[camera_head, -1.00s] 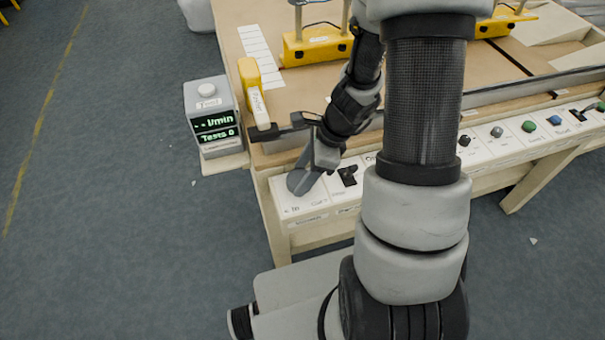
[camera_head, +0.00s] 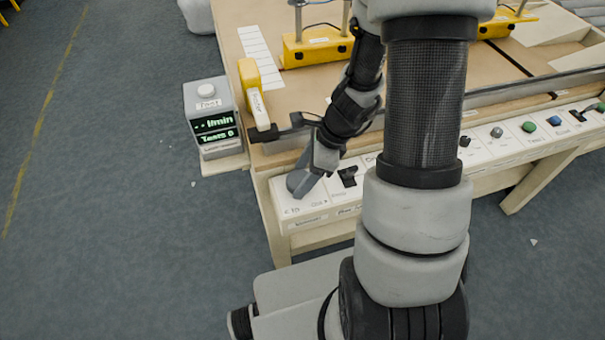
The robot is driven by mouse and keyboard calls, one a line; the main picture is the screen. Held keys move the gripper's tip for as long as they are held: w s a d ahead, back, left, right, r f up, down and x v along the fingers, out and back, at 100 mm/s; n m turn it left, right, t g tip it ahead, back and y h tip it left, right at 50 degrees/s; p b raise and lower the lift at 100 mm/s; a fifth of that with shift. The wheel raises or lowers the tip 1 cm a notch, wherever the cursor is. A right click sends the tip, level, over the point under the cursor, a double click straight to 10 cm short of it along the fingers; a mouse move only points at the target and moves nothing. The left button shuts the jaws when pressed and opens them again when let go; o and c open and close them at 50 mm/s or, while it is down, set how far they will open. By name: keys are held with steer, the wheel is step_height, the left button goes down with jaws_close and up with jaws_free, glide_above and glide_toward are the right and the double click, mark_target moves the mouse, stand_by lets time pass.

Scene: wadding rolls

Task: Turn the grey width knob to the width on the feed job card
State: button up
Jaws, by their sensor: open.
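My gripper (camera_head: 301,186) is open at the left end of the white control strip (camera_head: 312,209), pointing down just above or at its first panel. Whether it touches anything there is hidden by its own fingers. A small grey knob (camera_head: 497,132) stands on the strip to the right of my arm, well apart from my gripper; its label is too small to read, so I cannot tell if it is the width knob. I cannot make out which paper is the feed job card.
A black switch (camera_head: 348,177) sits just right of my gripper. Green (camera_head: 529,126) and blue (camera_head: 554,120) buttons are farther right. A grey display box (camera_head: 212,118) reading "Tests 0" stands left. Yellow blocks (camera_head: 317,50) stand on the table. My arm hides the strip's middle.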

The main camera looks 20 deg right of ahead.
steer(key=p+v, duration=0.5)
steer(key=v, duration=1.2)
steer(key=shift+r, duration=0.2)
steer(key=s+a+r+n+t+h+p, duration=0.1)
steer(key=s+a+r+n+p, duration=0.1)
steer(key=r+n, duration=0.5)
steer(key=s+a+r+n+t+h+p, duration=0.1)
steer(key=s+a+r+n+p, duration=0.1)
steer(key=s+r+n, duration=0.2)
steer(key=s+a+r+n+t+h+p, duration=0.2)
steer(key=s+a+r+n, duration=0.1)
steer(key=r+n, duration=0.8)
steer(key=shift+r+p, duration=0.3)
steer(key=shift+r, duration=0.6)
steer(key=shift+s+d, duration=0.1)
steer(key=shift+s, duration=0.05)
